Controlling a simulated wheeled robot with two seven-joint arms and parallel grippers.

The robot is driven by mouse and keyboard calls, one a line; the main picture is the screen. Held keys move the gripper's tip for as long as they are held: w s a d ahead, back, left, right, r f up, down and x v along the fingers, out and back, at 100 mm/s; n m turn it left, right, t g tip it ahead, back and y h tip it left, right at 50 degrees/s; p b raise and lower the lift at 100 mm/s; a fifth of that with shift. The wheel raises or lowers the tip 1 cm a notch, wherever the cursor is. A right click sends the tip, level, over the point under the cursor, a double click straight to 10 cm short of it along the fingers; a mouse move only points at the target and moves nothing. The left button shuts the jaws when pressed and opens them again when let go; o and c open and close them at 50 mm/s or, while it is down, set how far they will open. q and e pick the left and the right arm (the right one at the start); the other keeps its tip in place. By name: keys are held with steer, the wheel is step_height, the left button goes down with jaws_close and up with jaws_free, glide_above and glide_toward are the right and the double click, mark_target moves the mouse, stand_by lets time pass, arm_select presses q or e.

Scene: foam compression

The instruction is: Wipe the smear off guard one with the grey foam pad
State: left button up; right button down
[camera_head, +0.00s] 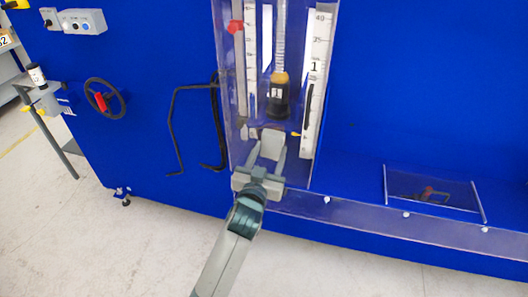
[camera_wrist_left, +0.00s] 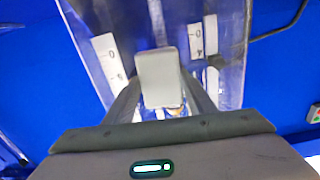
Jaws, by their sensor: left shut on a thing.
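Guard one (camera_head: 312,172) is a tall clear cover on the blue machine, in front of scales, one marked 1. It also shows in the left wrist view (camera_wrist_left: 235,75). My left gripper (camera_head: 270,150) is at its lower part, shut on the grey foam pad (camera_head: 272,140). The pad is a light grey block between the fingers in the left wrist view (camera_wrist_left: 160,75). I cannot tell whether the pad touches the guard. I cannot make out the smear clearly; the pad and gripper cover part of the guard. My right gripper is not in view.
Behind the guard hangs a black and yellow plunger (camera_head: 279,95). A black bent handle (camera_head: 176,120) and a handwheel (camera_head: 104,97) are at the left. A low clear cover (camera_head: 432,178) stands on the ledge at the right. The floor (camera_head: 100,245) in front is clear.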

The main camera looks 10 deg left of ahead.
arm_select(q)
steer(key=shift+d, duration=0.7)
steer(key=shift+d, duration=0.1)
steer(key=shift+s+d, duration=0.1)
steer(key=shift+d, duration=1.65)
steer(key=shift+r, duration=0.1)
steer(key=shift+r, duration=0.1)
steer(key=shift+a+r+p, duration=0.15)
steer(key=shift+a+p, duration=0.3)
steer(key=shift+a, duration=0.25)
steer(key=shift+a+p, duration=0.35)
steer(key=shift+a, duration=0.65)
steer(key=shift+a+f, duration=0.2)
steer(key=shift+f, duration=0.1)
